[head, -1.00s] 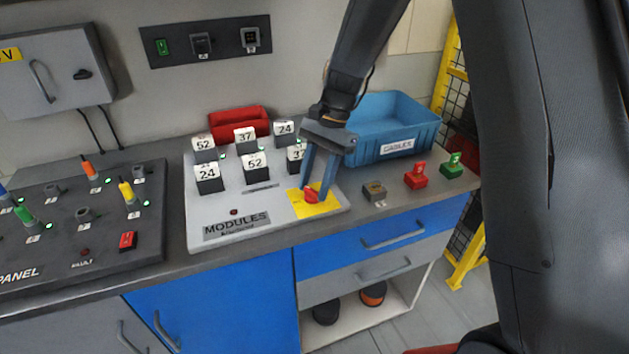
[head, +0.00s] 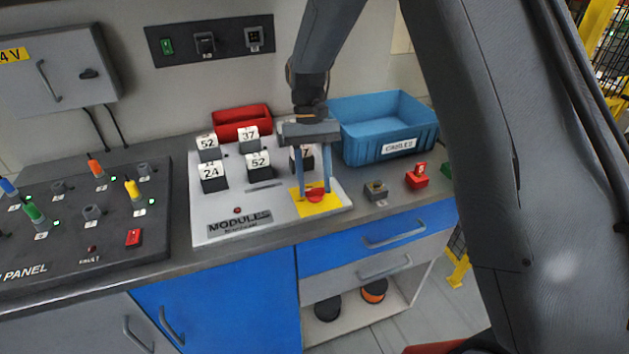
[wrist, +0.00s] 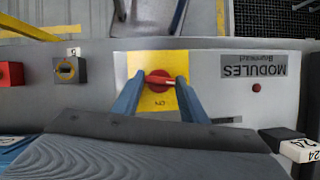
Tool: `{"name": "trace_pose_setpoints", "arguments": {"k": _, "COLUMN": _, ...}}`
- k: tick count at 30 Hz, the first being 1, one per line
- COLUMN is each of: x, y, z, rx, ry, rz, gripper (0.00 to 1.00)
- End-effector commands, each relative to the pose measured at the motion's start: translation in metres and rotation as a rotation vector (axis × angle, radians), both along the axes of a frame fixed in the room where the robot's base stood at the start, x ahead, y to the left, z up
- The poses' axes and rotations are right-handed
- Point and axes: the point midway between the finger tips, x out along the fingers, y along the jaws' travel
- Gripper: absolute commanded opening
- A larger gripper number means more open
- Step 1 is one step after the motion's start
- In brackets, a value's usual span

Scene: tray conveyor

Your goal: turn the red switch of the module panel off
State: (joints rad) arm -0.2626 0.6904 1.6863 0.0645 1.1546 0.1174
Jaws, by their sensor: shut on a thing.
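The module panel (head: 215,227) is a light grey board on the bench, with a yellow plate (head: 322,208) at its right front. The red switch (head: 315,196) is a round rotary knob on that plate. In the wrist view the red switch (wrist: 157,81) has a pale pointer line lying across the picture, left to right. My gripper (head: 314,194) points down over the plate, with its two blue fingers on either side of the knob. In the wrist view my gripper (wrist: 155,85) is shut on the knob. Part of the plate's lettering is hidden.
Numbered modules (head: 213,176) stand on the panel behind the knob. A blue bin (head: 380,130) and a red bin (head: 240,122) are at the back. A grey block (head: 376,190) and a red device (head: 417,177) sit to the right. Another dark panel (head: 70,250) is at left.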

Motion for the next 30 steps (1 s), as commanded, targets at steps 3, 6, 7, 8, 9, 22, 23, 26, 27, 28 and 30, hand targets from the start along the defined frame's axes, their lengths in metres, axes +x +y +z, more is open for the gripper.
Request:
{"name": "trace_pose_setpoints", "arguments": {"k": 3, "x": -0.0003, "y": 0.0011, "z": 0.0004, "rx": 0.001, "ry": 0.000, "rz": 0.069, "gripper": 0.17}}
{"name": "trace_pose_setpoints", "arguments": {"k": 6, "x": -0.0003, "y": 0.0011, "z": 0.0004, "rx": 0.000, "ry": 0.000, "rz": 0.115, "gripper": 0.17}}
{"name": "trace_pose_setpoints", "arguments": {"k": 7, "x": -0.0003, "y": 0.0013, "z": 0.0004, "rx": 0.000, "ry": 0.000, "rz": 0.126, "gripper": 0.17}}
{"name": "trace_pose_setpoints", "arguments": {"k": 8, "x": -0.0003, "y": 0.0014, "z": 0.0004, "rx": 0.000, "ry": 0.000, "rz": 0.135, "gripper": 0.17}}
{"name": "trace_pose_setpoints", "arguments": {"k": 9, "x": -0.0003, "y": 0.0016, "z": 0.0004, "rx": 0.001, "ry": 0.000, "rz": 0.148, "gripper": 0.17}}
{"name": "trace_pose_setpoints", "arguments": {"k": 22, "x": -0.0003, "y": 0.0017, "z": 0.0003, "rx": 0.000, "ry": -0.001, "rz": 0.191, "gripper": 0.17}}
{"name": "trace_pose_setpoints", "arguments": {"k": 23, "x": -0.0003, "y": 0.0017, "z": 0.0004, "rx": 0.000, "ry": -0.001, "rz": 0.191, "gripper": 0.17}}
{"name": "trace_pose_setpoints", "arguments": {"k": 26, "x": -0.0003, "y": 0.0017, "z": 0.0004, "rx": 0.001, "ry": -0.001, "rz": 0.190, "gripper": 0.17}}
{"name": "trace_pose_setpoints", "arguments": {"k": 27, "x": -0.0003, "y": 0.0017, "z": 0.0004, "rx": 0.001, "ry": -0.001, "rz": 0.190, "gripper": 0.17}}
{"name": "trace_pose_setpoints", "arguments": {"k": 28, "x": -0.0003, "y": 0.0017, "z": 0.0004, "rx": 0.001, "ry": -0.001, "rz": 0.190, "gripper": 0.17}}
{"name": "trace_pose_setpoints", "arguments": {"k": 30, "x": -0.0003, "y": 0.0017, "z": 0.0003, "rx": 0.001, "ry": -0.001, "rz": 0.189, "gripper": 0.51}}
